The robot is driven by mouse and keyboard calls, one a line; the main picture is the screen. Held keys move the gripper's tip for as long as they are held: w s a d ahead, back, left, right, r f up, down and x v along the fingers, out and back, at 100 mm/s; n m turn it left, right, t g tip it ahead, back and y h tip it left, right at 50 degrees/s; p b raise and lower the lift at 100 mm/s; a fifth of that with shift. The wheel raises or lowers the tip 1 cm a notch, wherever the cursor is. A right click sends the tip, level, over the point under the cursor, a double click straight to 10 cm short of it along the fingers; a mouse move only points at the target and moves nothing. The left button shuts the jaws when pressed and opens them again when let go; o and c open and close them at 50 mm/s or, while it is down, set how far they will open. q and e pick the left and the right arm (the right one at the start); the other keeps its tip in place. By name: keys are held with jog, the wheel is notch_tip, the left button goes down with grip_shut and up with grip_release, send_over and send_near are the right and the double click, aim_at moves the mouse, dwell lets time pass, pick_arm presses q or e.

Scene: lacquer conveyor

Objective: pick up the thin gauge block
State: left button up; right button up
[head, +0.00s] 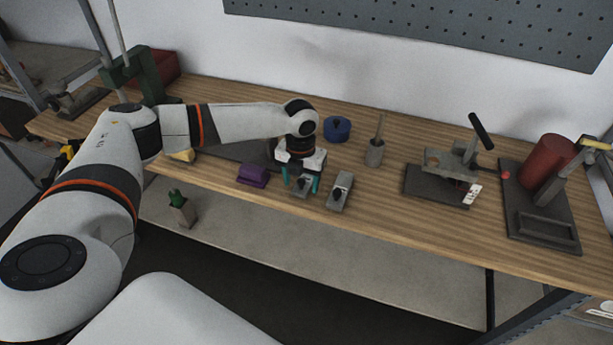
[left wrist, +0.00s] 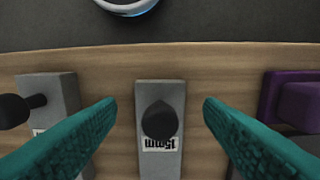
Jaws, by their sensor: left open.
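A grey gauge block with a dark knob and a "15mm" label (left wrist: 175,122) lies on the wooden bench, between the open fingers of my left gripper (left wrist: 160,102) in the left wrist view. It also shows in the head view (head: 301,190), under the left gripper (head: 302,180). The fingers stand apart on both sides of it, with visible gaps. A second grey block with a dark knob (head: 341,190) lies just to its right in the head view; it shows at the left of the wrist view (left wrist: 60,95), looking slightly wider, its label mostly hidden. My right gripper is not in view.
A purple block (head: 252,175) lies left of the gripper in the head view. Behind are a blue round object (head: 337,128) and a grey holder with a rod (head: 375,152). A fixture on a dark plate (head: 435,187) stands further right. The bench's front edge is close.

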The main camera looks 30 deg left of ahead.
pick_arm(q)
jog(key=shift+f, duration=0.65)
jog(key=c, duration=1.2)
jog(key=shift+o, duration=0.2)
jog(key=shift+r, duration=0.1)
